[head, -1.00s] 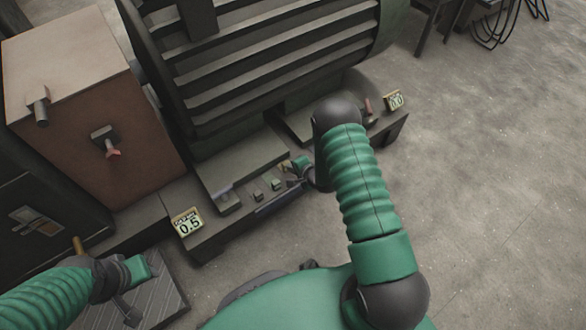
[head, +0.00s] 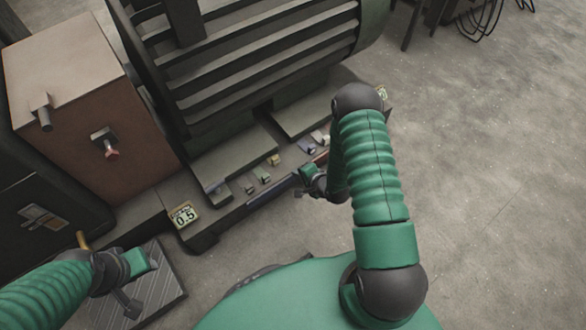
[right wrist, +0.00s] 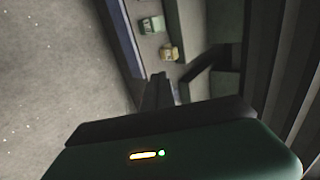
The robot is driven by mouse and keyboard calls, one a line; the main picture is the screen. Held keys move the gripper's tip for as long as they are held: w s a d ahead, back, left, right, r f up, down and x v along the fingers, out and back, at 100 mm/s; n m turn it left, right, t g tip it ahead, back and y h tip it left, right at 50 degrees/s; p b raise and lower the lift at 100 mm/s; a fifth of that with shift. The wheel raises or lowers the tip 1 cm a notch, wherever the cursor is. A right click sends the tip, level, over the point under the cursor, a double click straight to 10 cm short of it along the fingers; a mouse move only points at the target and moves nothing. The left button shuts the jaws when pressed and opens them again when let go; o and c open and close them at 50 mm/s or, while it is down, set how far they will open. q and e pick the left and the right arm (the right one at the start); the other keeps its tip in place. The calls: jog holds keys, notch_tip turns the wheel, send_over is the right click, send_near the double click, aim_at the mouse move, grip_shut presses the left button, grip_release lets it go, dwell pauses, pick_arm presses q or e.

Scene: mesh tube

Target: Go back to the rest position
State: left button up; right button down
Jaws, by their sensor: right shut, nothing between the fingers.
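My right gripper (head: 301,192) is in the middle of the head view, in front of the low base of the slatted machine. It is shut and empty, apart from the small blocks on the base. Its closed fingers (right wrist: 158,90) show in the right wrist view, with a green block and a yellowish block beyond them. My left gripper (head: 128,300) is at the lower left of the head view, above a grey ribbed plate. Its fingertips are too small and dark to tell if they are open.
The slatted machine (head: 265,75) stands on a dark base with several small blocks (head: 265,177) and a yellow "0.5" sign (head: 184,215). A brown cabinet (head: 85,130) with a red-tipped handle (head: 108,147) is at left. The ribbed plate (head: 165,285) lies below. Open concrete floor (head: 480,200) is at right.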

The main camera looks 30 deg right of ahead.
jog(key=shift+s, duration=0.1)
jog(key=shift+r, duration=0.1)
dwell(0.3)
notch_tip(320, 180, up, 12)
jog(key=a+n+g+h, duration=0.1)
jog(key=a+n+g, duration=0.15)
jog(key=n, duration=0.55)
jog(key=s+a+r+n+g+p, duration=0.1)
jog(key=s+a+r+n+g, duration=0.1)
jog(key=s+a+r+n, duration=0.4)
jog(key=s+a+r+n+g, duration=0.2)
jog(key=s+r+n, duration=0.1)
jog(key=s+r, duration=0.5)
notch_tip(320, 180, up, 34)
jog(key=p, duration=3.3)
jog(key=shift+w+f+p, duration=0.15)
jog(key=shift+w+p, duration=0.05)
jog(key=shift+p, duration=0.2)
